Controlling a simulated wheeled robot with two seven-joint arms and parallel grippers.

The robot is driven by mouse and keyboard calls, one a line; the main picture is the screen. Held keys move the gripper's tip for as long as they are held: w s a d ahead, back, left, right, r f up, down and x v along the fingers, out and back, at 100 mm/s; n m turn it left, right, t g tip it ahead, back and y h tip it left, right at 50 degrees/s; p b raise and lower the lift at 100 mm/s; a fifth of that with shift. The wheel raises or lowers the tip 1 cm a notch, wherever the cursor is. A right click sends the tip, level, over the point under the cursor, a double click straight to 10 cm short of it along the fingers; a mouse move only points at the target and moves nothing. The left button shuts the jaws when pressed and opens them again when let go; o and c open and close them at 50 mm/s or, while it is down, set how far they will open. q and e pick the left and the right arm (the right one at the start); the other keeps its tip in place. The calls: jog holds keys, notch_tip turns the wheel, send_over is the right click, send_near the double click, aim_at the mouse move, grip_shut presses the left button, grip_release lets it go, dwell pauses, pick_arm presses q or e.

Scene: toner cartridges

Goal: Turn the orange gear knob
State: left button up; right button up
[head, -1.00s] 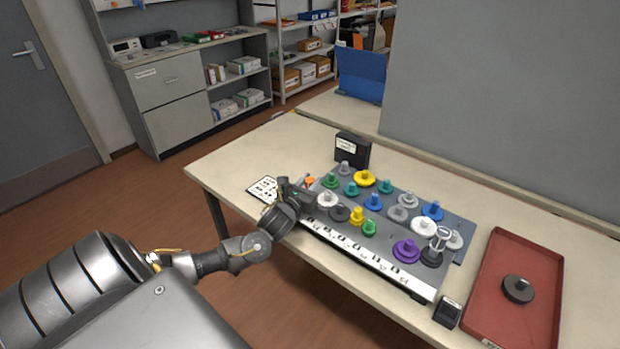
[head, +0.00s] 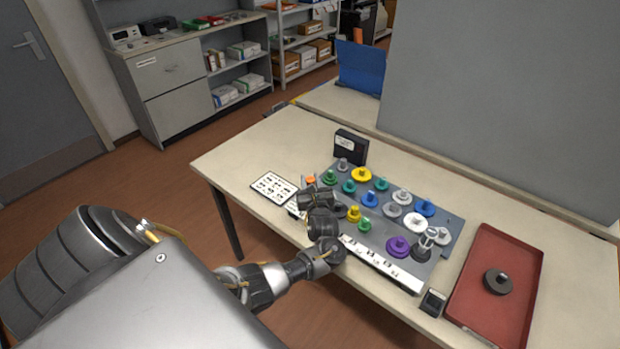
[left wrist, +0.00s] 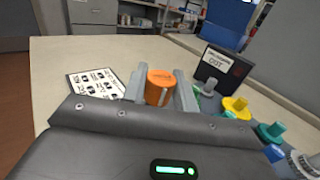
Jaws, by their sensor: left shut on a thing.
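The orange gear knob (left wrist: 160,86) stands between the two fingers of my left gripper (left wrist: 162,92) in the left wrist view, and the fingers are shut on its sides. In the head view only a bit of the orange knob (head: 310,180) shows beyond my left gripper (head: 309,186), at the far left corner of the grey gear board (head: 385,237). The lower part of the knob is hidden by the gripper body. My right gripper is not in view.
Several coloured gears stand close by on the board, among them a yellow one (head: 361,174) and a purple one (head: 397,246). A black box (head: 350,147) stands behind the board. A printed card (head: 273,187) lies left. A red tray (head: 477,319) holds a dark ring (head: 497,282).

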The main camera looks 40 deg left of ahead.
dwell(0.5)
pick_arm(q)
jog(key=o, duration=0.9)
jog(key=shift+o, duration=0.2)
jog(key=v, duration=0.9)
jog(key=shift+s+d+r+p, duration=0.15)
jog(key=shift+d+p, duration=0.2)
jog(key=shift+p, duration=0.05)
jog(key=shift+s+d, duration=0.35)
jog(key=shift+d, duration=0.05)
